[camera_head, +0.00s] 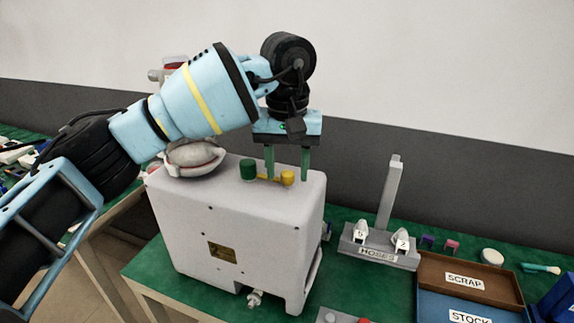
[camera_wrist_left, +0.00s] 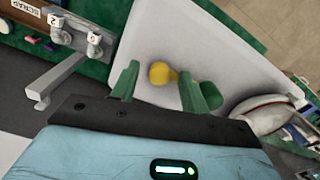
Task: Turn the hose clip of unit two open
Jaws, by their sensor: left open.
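A pale grey pump unit (camera_head: 225,220) stands on the green bench; no unit number is legible on it. On its top is a yellow part with a round knob (camera_head: 287,177) and a short arm, which I take for the hose clip. My left gripper (camera_head: 287,173) points down over it, open, its green fingers on either side of the yellow knob. In the left wrist view the yellow knob (camera_wrist_left: 161,73) sits between the spread fingers (camera_wrist_left: 162,84), with gaps on both sides. Contact cannot be told. My right gripper is not in view.
A green knob (camera_head: 249,169) stands just left of the clip. A pale domed part (camera_head: 193,158) sits at the unit's left, under my arm. A hose stand (camera_head: 378,248), a brown scrap tray (camera_head: 470,262) and a blue stock tray (camera_head: 440,307) are to the right.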

